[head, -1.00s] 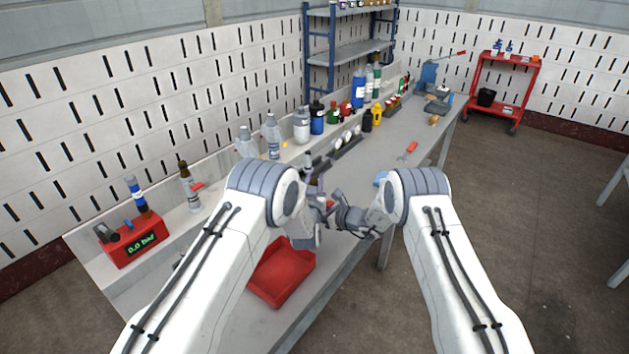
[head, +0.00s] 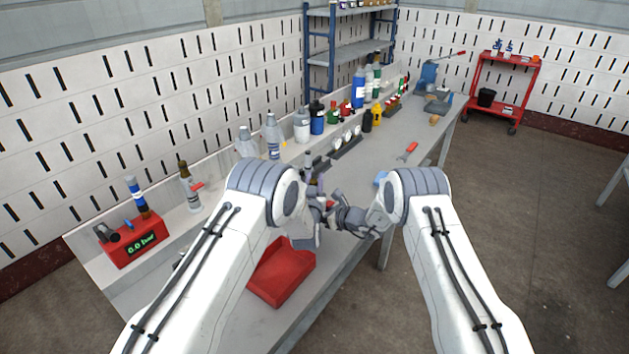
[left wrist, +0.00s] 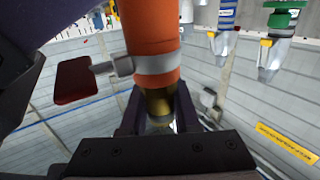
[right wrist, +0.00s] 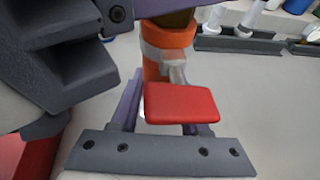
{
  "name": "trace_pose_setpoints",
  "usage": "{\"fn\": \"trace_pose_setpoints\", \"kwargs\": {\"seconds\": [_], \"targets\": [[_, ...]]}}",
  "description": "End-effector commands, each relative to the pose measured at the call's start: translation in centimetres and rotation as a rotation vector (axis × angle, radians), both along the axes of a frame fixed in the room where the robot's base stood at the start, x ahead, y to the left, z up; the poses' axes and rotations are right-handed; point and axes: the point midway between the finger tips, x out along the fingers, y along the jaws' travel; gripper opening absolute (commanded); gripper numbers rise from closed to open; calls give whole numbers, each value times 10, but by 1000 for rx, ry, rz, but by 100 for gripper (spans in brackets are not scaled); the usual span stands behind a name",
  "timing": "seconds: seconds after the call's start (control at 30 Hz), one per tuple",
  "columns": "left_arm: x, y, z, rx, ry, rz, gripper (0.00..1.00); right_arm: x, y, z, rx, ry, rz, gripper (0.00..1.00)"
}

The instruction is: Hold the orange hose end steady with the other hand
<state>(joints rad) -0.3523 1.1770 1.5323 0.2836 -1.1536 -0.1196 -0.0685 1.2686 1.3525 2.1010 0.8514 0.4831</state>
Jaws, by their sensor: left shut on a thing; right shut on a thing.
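The orange hose end (left wrist: 152,30) shows large in the left wrist view, with a grey clamp band (left wrist: 157,63) and a brass fitting (left wrist: 160,101) below. My left gripper (left wrist: 158,112) is shut around the brass fitting. In the right wrist view the orange hose end (right wrist: 168,66) stands between the fingers of my right gripper (right wrist: 168,90), which is shut on it. The clamp's red wing handle (right wrist: 181,103) sits in front of the hose and hides part of the grip. In the head view both grippers meet closely, and my arms hide most of the hose.
A red tray (head: 281,272) lies on the bench (head: 370,165) below the hands. A red gauge box (head: 136,242) stands at the left. Several bottles line the bench's back edge.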

Motion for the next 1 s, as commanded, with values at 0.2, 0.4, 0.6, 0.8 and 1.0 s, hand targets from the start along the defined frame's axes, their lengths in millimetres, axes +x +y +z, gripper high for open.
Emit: {"fn": "trace_pose_setpoints", "kwargs": {"seconds": [0.2,0.4,0.6,0.8,1.0], "targets": [[0,0,0,0,0,0,0,0,0,0,0,0,-1,0],[0,0,0,0,0,0,0,0,0,0,0,0,-1,0],[0,0,1,0,-1,0,0,0,0,0,0,0,-1,0],[0,0,3,0,-1,0,0,0,0,0,0,0,-1,0],[0,0,9,0,-2,0,0,0,0,0,0,0,-1,0]]}}
